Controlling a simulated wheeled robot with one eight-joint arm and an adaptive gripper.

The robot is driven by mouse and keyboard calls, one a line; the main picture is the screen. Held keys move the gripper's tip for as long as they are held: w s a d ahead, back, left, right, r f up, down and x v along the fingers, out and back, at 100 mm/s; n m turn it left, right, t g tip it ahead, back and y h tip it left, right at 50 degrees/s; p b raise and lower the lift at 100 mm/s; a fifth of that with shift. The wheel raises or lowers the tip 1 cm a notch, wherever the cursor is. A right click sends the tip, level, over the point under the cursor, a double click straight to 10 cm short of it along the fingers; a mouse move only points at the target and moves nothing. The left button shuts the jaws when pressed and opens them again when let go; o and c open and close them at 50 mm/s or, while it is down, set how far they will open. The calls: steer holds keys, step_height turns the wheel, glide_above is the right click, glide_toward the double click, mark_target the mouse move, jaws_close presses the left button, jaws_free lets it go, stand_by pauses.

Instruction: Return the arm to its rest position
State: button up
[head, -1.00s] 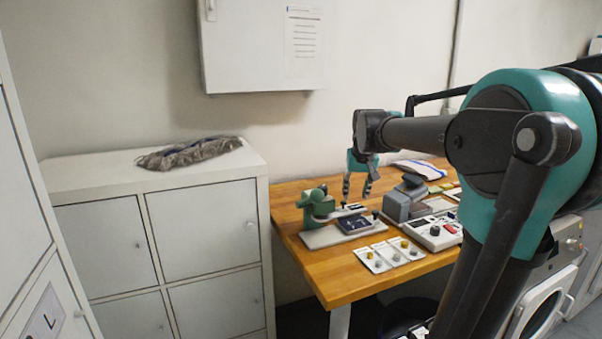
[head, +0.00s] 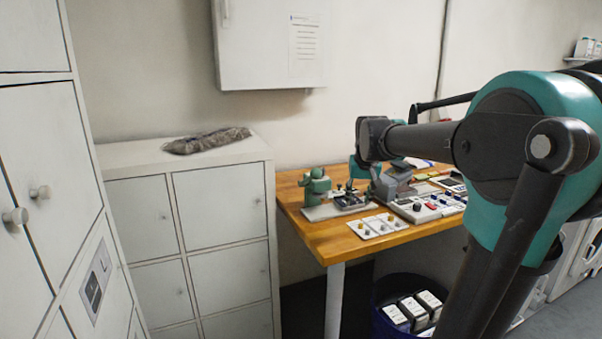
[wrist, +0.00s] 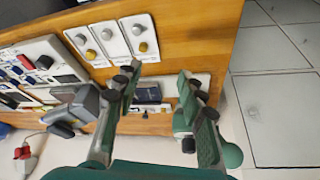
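My arm reaches out over the wooden table (head: 345,248) from the right in the head view. My gripper (wrist: 160,78) is open in the wrist view, its two fingers spread apart with nothing between them. In the head view the gripper (head: 358,180) hangs above the table near the green press-like device (head: 316,184), and its fingertips are hard to make out there. Behind the gap between the fingers, the wrist view shows the device's base and a dark block (wrist: 148,92). I cannot tell the exact height of the fingers above them.
A low white cabinet (head: 120,153) with a grey-brown cloth bundle (head: 206,141) stands left of the table. Cards with knobs (head: 378,226) and a control box (head: 416,210) lie on the table. A dark bin (head: 388,292) holding boxes stands below. A wall cabinet (head: 266,45) hangs above.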

steer(key=s+d+f, duration=0.1)
steer(key=s+f, duration=2.2)
steer(key=s, duration=0.2)
steer(key=shift+d+f, duration=0.2)
steer(key=shift+f, duration=0.05)
